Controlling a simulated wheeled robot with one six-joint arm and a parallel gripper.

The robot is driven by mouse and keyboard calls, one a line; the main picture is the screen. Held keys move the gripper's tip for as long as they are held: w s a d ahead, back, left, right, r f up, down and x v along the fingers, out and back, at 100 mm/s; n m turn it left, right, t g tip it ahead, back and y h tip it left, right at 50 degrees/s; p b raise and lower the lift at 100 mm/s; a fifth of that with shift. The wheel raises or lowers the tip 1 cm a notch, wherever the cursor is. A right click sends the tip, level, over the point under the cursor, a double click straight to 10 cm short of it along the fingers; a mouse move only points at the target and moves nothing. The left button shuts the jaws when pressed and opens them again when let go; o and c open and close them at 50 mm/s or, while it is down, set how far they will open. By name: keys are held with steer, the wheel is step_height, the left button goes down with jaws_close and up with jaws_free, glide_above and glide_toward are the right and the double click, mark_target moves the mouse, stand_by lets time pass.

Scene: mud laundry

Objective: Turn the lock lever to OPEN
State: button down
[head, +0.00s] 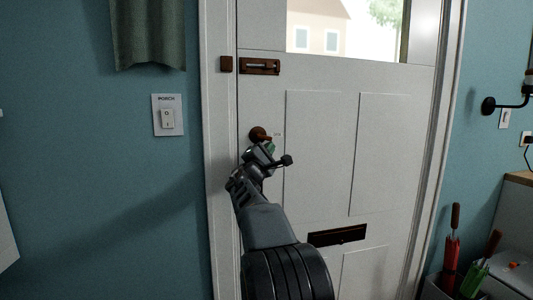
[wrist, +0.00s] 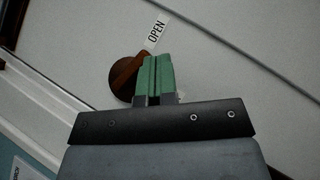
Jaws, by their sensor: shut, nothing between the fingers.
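The lock (head: 257,133) is a round brown plate on the left side of the white door. Its brown lever (wrist: 126,72) appears to point toward the small white OPEN label (wrist: 156,32) in the wrist view. In the head view the lever points right, toward a tiny label (head: 277,134). My gripper (head: 268,148) is just below and right of the lock. In the wrist view my gripper's green fingers (wrist: 155,70) are shut together with nothing between them. They overlap the lock's right edge and hide part of it. I cannot tell whether they touch the lever.
A brown sliding bolt (head: 260,66) sits higher on the door (head: 320,150), and a dark letter slot (head: 337,235) lower down. A porch light switch (head: 167,118) is on the blue wall at left. Umbrellas (head: 452,250) stand at lower right. The door face right of the lock is clear.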

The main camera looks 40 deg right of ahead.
steer(key=s+a+f+b, duration=0.5)
steer(key=f, duration=0.5)
steer(key=shift+s+a+f+b, duration=0.15)
steer(key=shift+a+f+b, duration=0.15)
steer(key=shift+a, duration=0.1)
stand_by(0.4)
